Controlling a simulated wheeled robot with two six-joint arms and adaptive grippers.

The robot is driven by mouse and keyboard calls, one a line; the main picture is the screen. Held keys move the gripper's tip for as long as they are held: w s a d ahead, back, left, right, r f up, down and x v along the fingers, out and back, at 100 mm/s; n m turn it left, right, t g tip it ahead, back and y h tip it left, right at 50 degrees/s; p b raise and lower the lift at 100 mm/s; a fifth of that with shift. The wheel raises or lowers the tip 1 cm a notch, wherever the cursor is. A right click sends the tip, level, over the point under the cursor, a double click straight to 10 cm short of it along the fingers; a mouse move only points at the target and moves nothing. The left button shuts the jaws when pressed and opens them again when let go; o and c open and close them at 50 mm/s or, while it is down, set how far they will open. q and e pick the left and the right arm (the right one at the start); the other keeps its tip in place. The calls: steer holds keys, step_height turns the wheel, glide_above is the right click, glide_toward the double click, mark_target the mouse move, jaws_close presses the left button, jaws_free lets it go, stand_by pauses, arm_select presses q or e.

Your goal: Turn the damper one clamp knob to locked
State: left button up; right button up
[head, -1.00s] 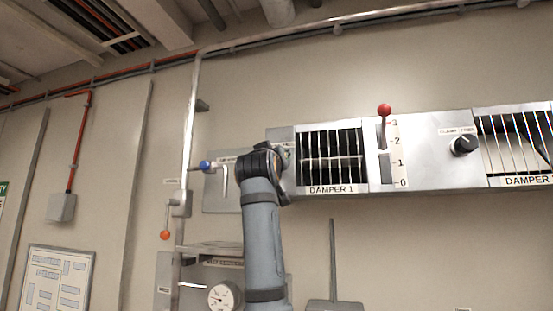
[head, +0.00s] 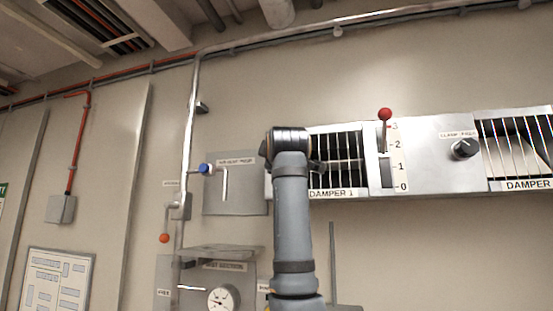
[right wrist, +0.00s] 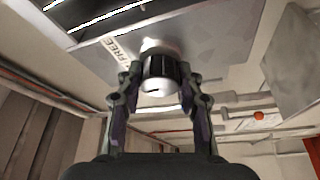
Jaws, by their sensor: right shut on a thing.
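The damper one clamp knob (right wrist: 158,75) is a dark cylinder with a pale metal front and a small dark mark, seen in the right wrist view. It sits on a grey metal plate beside a label reading FREE. My right gripper (right wrist: 159,80) has one finger on each side of it and is shut on it. In the head view my right arm covers the knob and the gripper, at the left end of the DAMPER 1 grille (head: 338,160). My left gripper is not in view.
A red-balled lever (head: 385,115) stands on a 0–3 scale right of the grille. Another black clamp knob (head: 464,149) is farther right. A blue-handled valve (head: 206,169), an orange ball (head: 164,238) and a round gauge (head: 222,298) are to the left.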

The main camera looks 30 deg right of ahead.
steer(key=n+g+y+p, duration=0.1)
steer(key=n, duration=0.2)
steer(key=shift+r+n, duration=0.1)
steer(key=shift+n, duration=0.2)
steer(key=shift+n+g+p, duration=0.4)
steer(key=shift+n+p, duration=0.3)
steer(key=shift+n, duration=0.2)
steer(key=shift+f, duration=0.2)
steer(key=shift+f+n, duration=0.1)
steer(key=shift+n, duration=0.3)
steer(key=o, duration=1.2)
steer(key=shift+a, duration=0.15)
